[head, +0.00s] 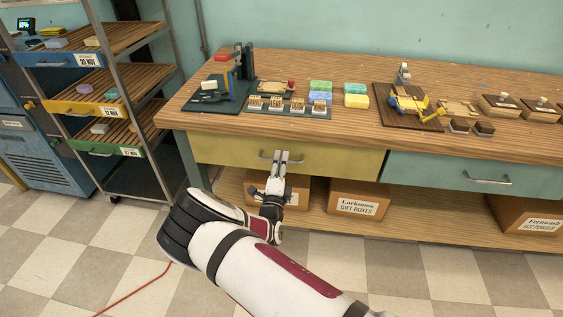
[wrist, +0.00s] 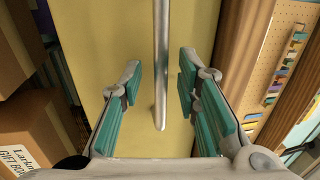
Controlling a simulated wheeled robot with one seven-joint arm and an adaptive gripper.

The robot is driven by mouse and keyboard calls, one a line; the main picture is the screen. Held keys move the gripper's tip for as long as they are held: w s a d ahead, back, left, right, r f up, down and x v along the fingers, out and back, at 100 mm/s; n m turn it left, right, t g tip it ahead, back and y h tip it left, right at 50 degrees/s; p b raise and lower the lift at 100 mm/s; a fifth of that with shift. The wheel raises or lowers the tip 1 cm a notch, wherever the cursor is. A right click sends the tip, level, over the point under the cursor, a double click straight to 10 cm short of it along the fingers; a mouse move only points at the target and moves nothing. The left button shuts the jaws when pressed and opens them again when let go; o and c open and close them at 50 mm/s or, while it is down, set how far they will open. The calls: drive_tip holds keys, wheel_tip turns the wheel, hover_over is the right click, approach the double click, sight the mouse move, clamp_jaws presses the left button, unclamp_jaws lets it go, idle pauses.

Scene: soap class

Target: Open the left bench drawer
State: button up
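The left bench drawer (head: 340,160) has a yellow front and looks closed, flush under the wooden bench top. Its metal bar handle (head: 267,158) is partly hidden by my gripper in the head view. In the wrist view the handle (wrist: 160,60) runs lengthwise between my fingers, with the yellow drawer front (wrist: 115,30) behind it. My gripper (wrist: 158,90) is open, one teal-padded finger on each side of the handle, with a clear gap to both. In the head view my gripper (head: 281,160) is at the drawer front, around the handle.
The bench top (head: 340,112) holds soaps, a press and stamps. A teal drawer (head: 480,172) is to the right. Boxes, including a gift box carton (head: 357,200), stand on the shelf below. A rack (head: 135,120) stands at left. Checkered floor in front is clear except a red cable (head: 135,288).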

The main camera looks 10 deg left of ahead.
drive_tip(key=shift+w+r, duration=0.1)
drive_tip(key=shift+w, duration=0.25)
drive_tip(key=shift+c, duration=0.6)
clamp_jaws()
drive_tip(key=s+p, duration=0.7)
drive_tip(key=s, duration=2)
drive_tip(key=shift+s+a+p, duration=0.15)
drive_tip(key=shift+a+p, duration=0.2)
drive_tip(key=shift+a, duration=0.1)
drive_tip(key=shift+o, duration=0.6)
unclamp_jaws()
